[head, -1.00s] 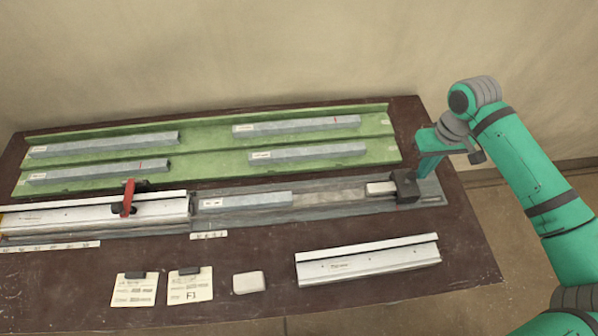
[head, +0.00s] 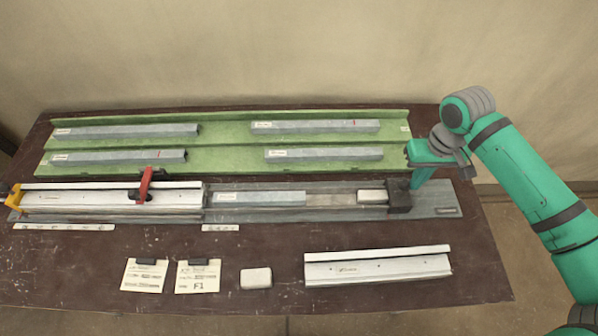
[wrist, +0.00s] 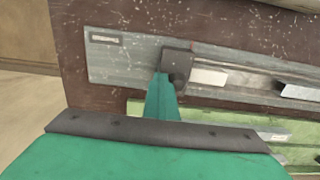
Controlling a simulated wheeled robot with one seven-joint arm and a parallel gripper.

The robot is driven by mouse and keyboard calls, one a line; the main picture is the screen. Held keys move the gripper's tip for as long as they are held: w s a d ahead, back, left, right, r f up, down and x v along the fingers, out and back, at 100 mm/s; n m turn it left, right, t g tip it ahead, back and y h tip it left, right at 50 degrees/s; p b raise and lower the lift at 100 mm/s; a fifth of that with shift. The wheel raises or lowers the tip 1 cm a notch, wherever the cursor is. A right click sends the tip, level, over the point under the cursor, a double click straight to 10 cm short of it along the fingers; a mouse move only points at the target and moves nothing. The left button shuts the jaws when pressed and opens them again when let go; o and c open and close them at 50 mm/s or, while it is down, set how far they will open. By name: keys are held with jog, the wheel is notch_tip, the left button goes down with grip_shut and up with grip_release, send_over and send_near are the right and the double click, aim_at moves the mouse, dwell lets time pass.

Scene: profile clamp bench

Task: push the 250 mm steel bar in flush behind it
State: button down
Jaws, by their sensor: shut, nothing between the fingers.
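A grey steel bar with a pale label (head: 262,198) lies in the long grey track (head: 440,198), its left end close to the clamped white profile (head: 80,199). I cannot read its length. Right of it is a bare brownish stretch, then a light block (head: 372,196) against a dark block (head: 399,197). My gripper (head: 415,182) is shut and empty, fingers down at the dark block's right side. In the wrist view its fingers (wrist: 162,98) look to be against the dark block (wrist: 177,66); the light block (wrist: 208,76) stands apart from the bar (wrist: 300,92).
A red-handled clamp (head: 145,185) sits over the white profile. Several grey bars lie on the green rack (head: 225,145) behind. In front are two cards (head: 145,275) (head: 198,277), a small pale block (head: 256,278) and a loose white profile (head: 378,268).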

jog(key=shift+s+a, duration=0.25)
jog(key=shift+a, duration=6.6)
jog(key=shift+s+a, duration=0.2)
jog(key=shift+a, duration=6.6)
jog(key=shift+s+a, duration=0.25)
jog(key=shift+a, duration=7.05)
